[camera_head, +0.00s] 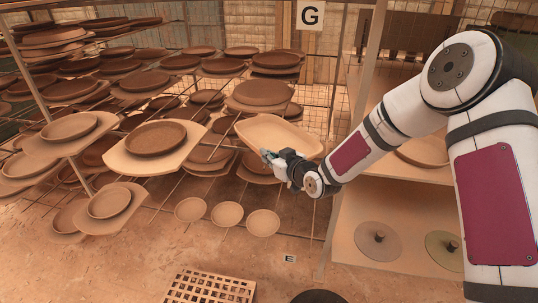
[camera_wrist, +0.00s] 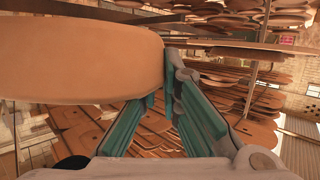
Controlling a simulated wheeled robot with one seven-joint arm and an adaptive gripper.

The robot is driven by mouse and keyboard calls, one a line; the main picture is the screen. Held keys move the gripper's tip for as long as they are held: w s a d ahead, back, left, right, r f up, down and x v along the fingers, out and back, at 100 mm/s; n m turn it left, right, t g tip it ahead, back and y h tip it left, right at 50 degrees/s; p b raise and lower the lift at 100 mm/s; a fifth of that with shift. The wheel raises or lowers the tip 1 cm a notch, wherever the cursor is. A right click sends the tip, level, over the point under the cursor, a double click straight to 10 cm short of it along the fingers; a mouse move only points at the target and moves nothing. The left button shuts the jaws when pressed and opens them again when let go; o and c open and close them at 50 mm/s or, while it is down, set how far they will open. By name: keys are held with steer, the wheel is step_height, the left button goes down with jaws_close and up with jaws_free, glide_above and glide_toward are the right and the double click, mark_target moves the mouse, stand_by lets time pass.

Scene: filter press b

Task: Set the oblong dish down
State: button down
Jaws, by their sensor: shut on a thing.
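The oblong dish (camera_head: 279,136) is a pale tan, shallow dish with a raised rim. In the head view it is in front of the drying rack, near the middle.
The wire rack (camera_head: 192,90) holds many brown round dishes on boards. A board with a dark round dish (camera_head: 156,138) sticks out left of my gripper. Shelves with discs (camera_head: 378,241) stand at right. A slotted crate (camera_head: 210,287) lies on the floor. The floor at lower left is clear.

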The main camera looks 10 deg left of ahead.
steer(key=shift+f+b, duration=0.4)
steer(key=shift+f, duration=0.2)
